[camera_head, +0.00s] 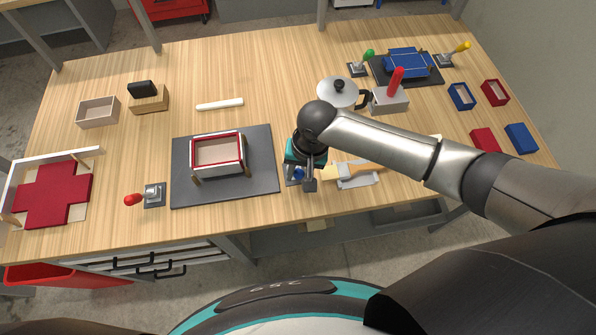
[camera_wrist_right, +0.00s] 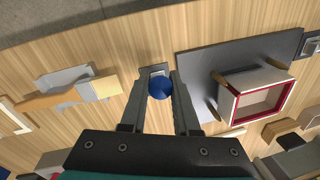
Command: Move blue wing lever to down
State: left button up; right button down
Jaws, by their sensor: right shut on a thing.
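The blue wing lever shows its round blue knob (camera_head: 298,173) at the right edge of the dark grey mat, mostly hidden under my right gripper in the head view. In the right wrist view the blue knob (camera_wrist_right: 160,89) sits between the two fingers, with a small grey base plate behind it. My right gripper (camera_head: 308,183) points down over the lever and is shut on the blue knob. My left gripper is not in view.
A red-rimmed box (camera_head: 217,154) with wooden posts stands on the grey mat (camera_head: 250,183) to the left. A red lever (camera_head: 134,199) is left of the mat. A wood-handled tool (camera_head: 357,180) lies close right of my gripper. A kettle (camera_head: 338,93) stands behind my arm.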

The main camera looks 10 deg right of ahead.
jog(key=shift+w+r, duration=0.1)
jog(key=shift+w+r+g+p, duration=0.3)
jog(key=shift+w+g+p, duration=0.25)
jog(key=shift+g, duration=0.15)
jog(key=shift+w+r, duration=0.1)
jog(key=shift+w, duration=0.15)
jog(key=shift+w+g+b, duration=0.45)
jog(key=shift+w+g, duration=0.15)
jog(key=shift+g, duration=0.2)
jog(key=shift+w+g+b, duration=0.4)
jog(key=shift+g+b, duration=0.1)
jog(key=shift+b, duration=0.25)
jog(key=shift+w+r+g+b, duration=0.2)
jog(key=shift+w+g+b, duration=1.25)
jog(key=shift+b, duration=2.95)
